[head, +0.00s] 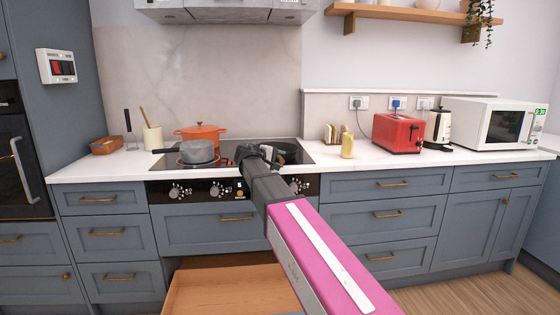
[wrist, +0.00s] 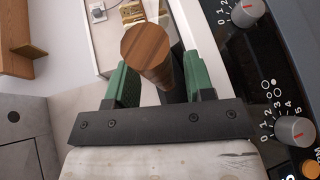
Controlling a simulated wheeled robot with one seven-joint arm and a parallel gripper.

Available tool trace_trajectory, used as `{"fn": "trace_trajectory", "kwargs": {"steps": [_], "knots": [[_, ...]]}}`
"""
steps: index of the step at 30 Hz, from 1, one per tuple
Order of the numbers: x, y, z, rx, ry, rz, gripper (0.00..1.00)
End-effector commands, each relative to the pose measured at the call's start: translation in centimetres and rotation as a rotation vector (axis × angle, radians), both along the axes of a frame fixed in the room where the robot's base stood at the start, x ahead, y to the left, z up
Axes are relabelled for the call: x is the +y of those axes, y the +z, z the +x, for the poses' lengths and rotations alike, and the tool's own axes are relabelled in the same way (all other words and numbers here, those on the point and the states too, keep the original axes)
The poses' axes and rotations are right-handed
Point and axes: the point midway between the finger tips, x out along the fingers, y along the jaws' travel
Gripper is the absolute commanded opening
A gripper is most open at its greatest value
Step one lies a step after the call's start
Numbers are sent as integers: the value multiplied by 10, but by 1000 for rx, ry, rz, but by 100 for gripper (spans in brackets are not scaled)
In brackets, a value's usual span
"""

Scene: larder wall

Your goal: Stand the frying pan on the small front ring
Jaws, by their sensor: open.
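My gripper (head: 262,156) is over the right part of the black hob (head: 226,150). In the wrist view its two green fingers (wrist: 160,64) are open, one on each side of a round wooden handle end (wrist: 147,47). The handle stands between them; I cannot tell whether either finger touches it. The right front ring is hidden by my arm.
An orange casserole (head: 201,133) stands behind the saucepan. Control knobs (head: 180,191) line the hob's front. A wooden drawer (head: 225,290) is open below.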

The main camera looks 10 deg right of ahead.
Motion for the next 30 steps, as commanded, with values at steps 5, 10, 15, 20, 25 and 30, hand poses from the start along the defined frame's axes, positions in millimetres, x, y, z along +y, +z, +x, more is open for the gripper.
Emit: {"fn": "trace_trajectory", "kwargs": {"steps": [5, 10, 15, 20, 25, 30], "knots": [[24, 7, -14, -1, 2, 0, 49], [53, 17, -31, -1, 3, 0, 49], [78, 24, -45, -1, 2, 0, 49], [91, 29, -53, -1, 1, -1, 49], [97, 31, -56, 0, 0, 0, 49], [89, 16, -59, 15, -2, 22, 49]]}}
